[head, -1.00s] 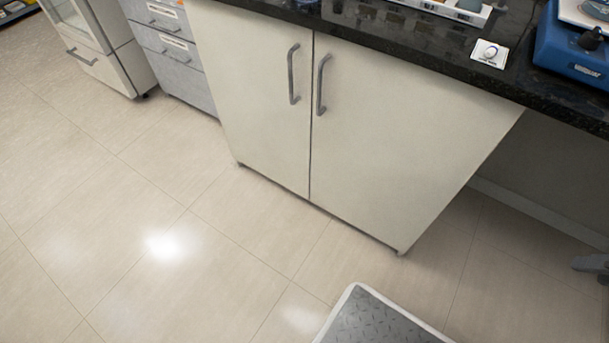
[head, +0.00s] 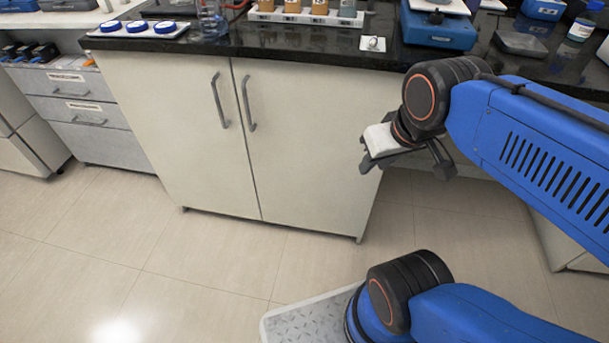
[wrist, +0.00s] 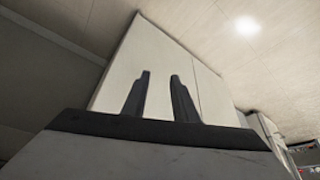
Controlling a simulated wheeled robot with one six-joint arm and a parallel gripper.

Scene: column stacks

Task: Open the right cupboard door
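The right cupboard door (head: 310,130) is cream and shut. Its grey vertical bar handle (head: 248,104) is beside the seam, near the matching handle (head: 220,100) of the left door (head: 175,125). My gripper (head: 408,165) is dark, to the right of the cupboard in the head view, well apart from the handle and holding nothing. In the wrist view my gripper (wrist: 160,77) shows two dark fingers with a clear gap, in front of the cream right door (wrist: 158,52), which appears upside down. I cannot make out the handle there.
The black counter (head: 340,52) overhangs the cupboard and carries bottles, a white rack and a blue device (head: 438,30). Grey drawers (head: 85,112) stand to the left. The floor (head: 210,255) in front of the doors is clear.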

